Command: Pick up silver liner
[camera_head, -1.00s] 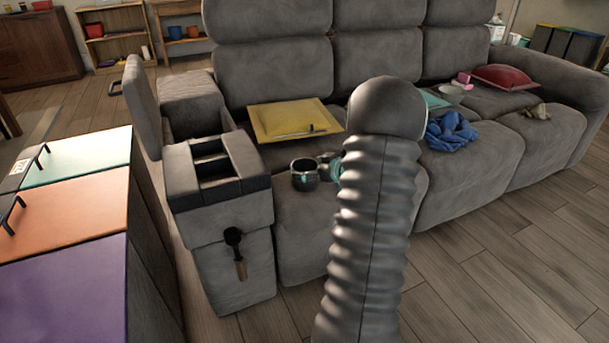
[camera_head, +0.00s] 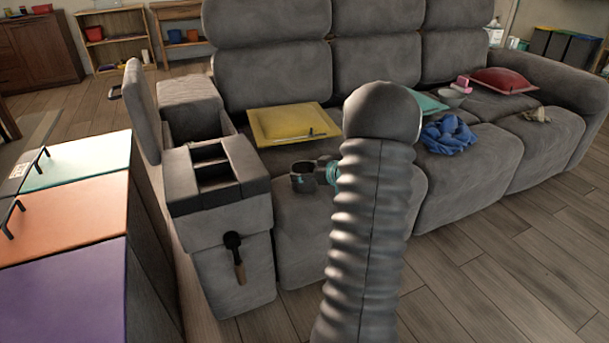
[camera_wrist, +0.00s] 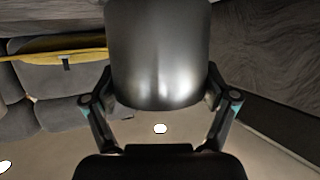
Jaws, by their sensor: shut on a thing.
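The silver liner (camera_wrist: 158,50) is a shiny metal cylinder filling the upper middle of the wrist view. My gripper (camera_wrist: 160,100) is shut on it, with one finger on each side of its lower part. In the head view my gripper (camera_head: 315,173) is small and partly hidden behind my arm, in front of the sofa's left seat. The liner's far end is cut off by the top edge of the wrist view. What it holds or where its opening faces cannot be seen.
Cabinets with coloured tops (camera_head: 70,210) are front left. Wooden floor (camera_head: 510,270) is clear at right.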

